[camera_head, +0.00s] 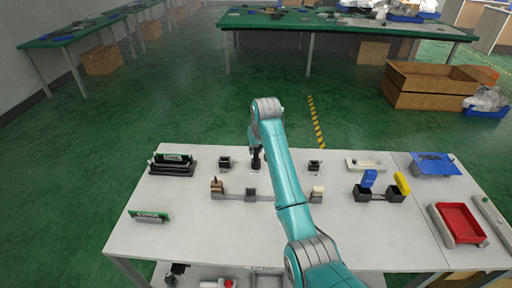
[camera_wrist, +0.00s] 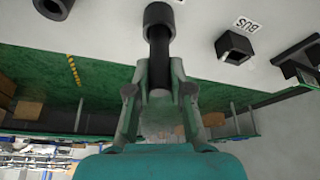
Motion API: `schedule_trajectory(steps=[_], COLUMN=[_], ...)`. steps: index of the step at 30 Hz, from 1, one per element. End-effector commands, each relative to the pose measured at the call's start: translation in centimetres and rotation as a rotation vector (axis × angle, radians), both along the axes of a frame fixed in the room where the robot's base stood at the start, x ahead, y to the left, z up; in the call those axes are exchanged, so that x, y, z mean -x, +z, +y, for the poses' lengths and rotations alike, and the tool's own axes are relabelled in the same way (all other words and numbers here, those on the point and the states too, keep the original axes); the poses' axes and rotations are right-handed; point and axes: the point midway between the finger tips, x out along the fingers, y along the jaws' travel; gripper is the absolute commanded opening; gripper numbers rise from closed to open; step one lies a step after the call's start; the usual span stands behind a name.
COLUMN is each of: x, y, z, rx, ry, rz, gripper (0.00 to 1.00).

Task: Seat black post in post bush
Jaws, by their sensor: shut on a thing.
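My gripper (camera_wrist: 160,72) is shut on the black post (camera_wrist: 160,48), a dark cylinder that runs up between the fingertips in the wrist view. The post's far end meets a wider round black collar (camera_wrist: 160,14), which looks like the post bush. The post lines up with the collar, but I cannot tell whether it is inside it or how deep. In the head view, my gripper (camera_head: 256,150) points down at the middle of the back row on the white table. The post and bush there are small and dark.
The front left is mostly clear.

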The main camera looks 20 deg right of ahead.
Motion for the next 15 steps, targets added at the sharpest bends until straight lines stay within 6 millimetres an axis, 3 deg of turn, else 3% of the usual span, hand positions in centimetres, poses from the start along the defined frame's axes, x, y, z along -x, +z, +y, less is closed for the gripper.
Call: schedule_trajectory(steps=[15], x=[-0.01], y=[-1.11], z=[0.0], rx=[0.0], ry=[0.0], rz=[0.0], gripper=[0.0])
